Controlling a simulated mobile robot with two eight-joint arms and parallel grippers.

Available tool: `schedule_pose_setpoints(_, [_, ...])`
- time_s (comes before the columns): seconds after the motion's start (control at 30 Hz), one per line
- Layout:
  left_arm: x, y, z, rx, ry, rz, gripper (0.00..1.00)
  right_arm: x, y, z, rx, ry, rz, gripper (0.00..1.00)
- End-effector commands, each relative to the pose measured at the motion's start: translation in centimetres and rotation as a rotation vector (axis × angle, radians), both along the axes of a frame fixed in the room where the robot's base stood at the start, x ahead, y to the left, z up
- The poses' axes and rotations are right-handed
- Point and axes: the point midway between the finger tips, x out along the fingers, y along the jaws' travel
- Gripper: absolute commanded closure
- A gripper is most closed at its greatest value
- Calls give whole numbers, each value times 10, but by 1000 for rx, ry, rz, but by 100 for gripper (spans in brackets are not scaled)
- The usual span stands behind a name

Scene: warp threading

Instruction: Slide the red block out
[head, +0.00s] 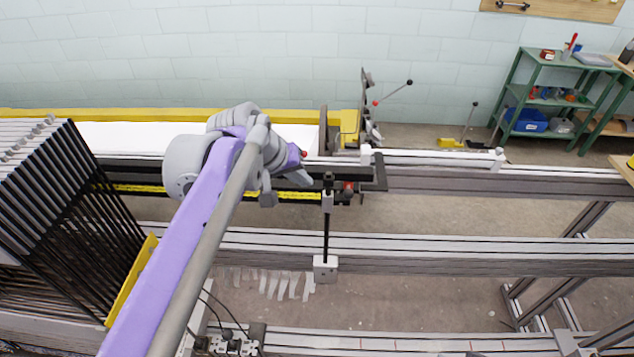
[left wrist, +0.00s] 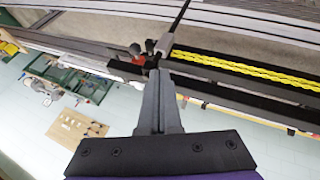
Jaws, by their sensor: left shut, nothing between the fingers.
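A small red block (head: 348,187) sits by the end of the black rail, just right of the upright black rod in the head view. In the left wrist view, the red block (left wrist: 138,60) shows beside dark knobs, just beyond and left of the fingertips. My left gripper (head: 308,178) is left of the block in the head view. Its fingers are together and empty; they also show in the left wrist view (left wrist: 158,75), pointing at the rail end. The fingers appear close to the block, but I cannot tell whether they touch it. My right gripper is not in view.
The black rod ends in a white clamp (head: 326,266) on the lower metal beam. A yellow chain-like strip (left wrist: 245,72) runs along the black rail. Dark slanted frames (head: 75,190) stand at left. A green shelf (head: 545,105) stands at the back right.

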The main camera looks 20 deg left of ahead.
Motion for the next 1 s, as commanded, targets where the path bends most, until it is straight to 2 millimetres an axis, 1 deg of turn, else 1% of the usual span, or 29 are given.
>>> schedule_pose_setpoints(0.3, [33, -15, -56, 0, 1, -3, 100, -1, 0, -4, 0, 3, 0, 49])
schedule_pose_setpoints(0.43, [46, -21, -77, 1, 0, -2, 100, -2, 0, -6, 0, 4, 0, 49])
schedule_pose_setpoints(0.5, [52, -34, -76, 1, -1, -5, 100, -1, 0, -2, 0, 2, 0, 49])
schedule_pose_setpoints(0.6, [57, -45, -78, 1, 0, -4, 100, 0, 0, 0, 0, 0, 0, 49])
schedule_pose_setpoints(0.7, [61, -51, -80, 0, 0, -2, 100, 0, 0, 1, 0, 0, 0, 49])
schedule_pose_setpoints(1.0, [62, -55, -81, 1, 0, 0, 100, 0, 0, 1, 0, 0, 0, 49])
